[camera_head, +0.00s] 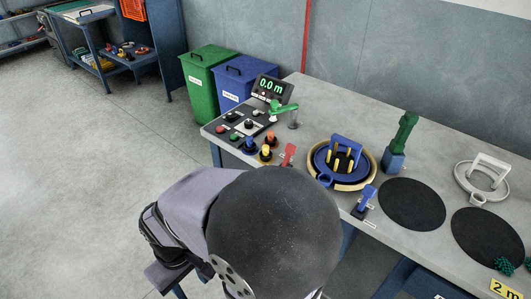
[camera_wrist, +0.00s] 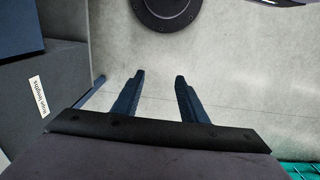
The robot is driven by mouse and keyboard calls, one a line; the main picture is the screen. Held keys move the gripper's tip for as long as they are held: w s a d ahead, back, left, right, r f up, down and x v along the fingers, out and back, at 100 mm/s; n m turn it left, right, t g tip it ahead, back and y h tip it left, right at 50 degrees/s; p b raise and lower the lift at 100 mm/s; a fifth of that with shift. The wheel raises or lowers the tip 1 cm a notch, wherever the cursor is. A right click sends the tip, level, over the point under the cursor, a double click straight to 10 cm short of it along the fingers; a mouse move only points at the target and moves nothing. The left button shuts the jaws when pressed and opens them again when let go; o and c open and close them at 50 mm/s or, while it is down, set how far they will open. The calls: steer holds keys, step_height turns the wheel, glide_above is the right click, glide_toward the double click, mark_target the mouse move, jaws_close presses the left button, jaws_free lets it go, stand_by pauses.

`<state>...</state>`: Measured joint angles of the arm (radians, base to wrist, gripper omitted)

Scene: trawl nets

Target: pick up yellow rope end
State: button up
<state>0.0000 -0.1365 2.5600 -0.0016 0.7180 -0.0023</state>
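I cannot make out a yellow rope end for certain in either view. In the head view, a blue round holder (camera_head: 322,167) with a blue handle and several yellow upright pieces (camera_head: 340,163) sits on a tan ring (camera_head: 369,170) on the bench. Whether any of these is the rope end, I cannot tell. In the wrist view my gripper (camera_wrist: 159,75) is open, its two dark blue fingers apart with nothing between them. Pale floor shows behind the fingers. In the head view my gripper is not visible; a large dark rounded part of my arm covers the lower middle.
Green (camera_head: 205,90) and blue (camera_head: 240,80) bins stand behind. Open floor lies left.

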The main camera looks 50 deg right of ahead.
stand_by(0.5)
steer(key=w+d+f+m+t+h+b, duration=0.1)
steer(key=w+d+f+m+t+b, duration=0.3)
steer(key=w+d, duration=0.5)
steer(key=m+t+h+b, duration=0.3)
steer(key=t+h+b, duration=0.4)
steer(key=b, duration=0.3)
glide_toward(266, 150)
steer(key=w+a+f, duration=0.7)
steer(key=w+f, duration=0.1)
steer(key=f, duration=0.2)
steer(key=s+d+r+m+t+h+b, duration=0.2)
steer(key=s+d+r+h+b, duration=0.1)
steer(key=s+d+r+h, duration=0.4)
steer(key=shift+w+d+f+y, duration=0.1)
steer(key=shift+w+d+y, duration=0.25)
steer(key=shift+w+d, duration=0.8)
steer(key=shift+w+d+f+y, duration=0.15)
steer(key=shift+w+d+y, duration=0.25)
steer(key=shift+w+d, duration=0.75)
steer(key=shift+w+d+f+y, duration=0.1)
steer(key=shift+w+d+y, duration=0.25)
steer(key=shift+w+d, duration=0.8)
steer(key=shift+w+a, duration=0.2)
steer(key=shift+a, duration=0.1)
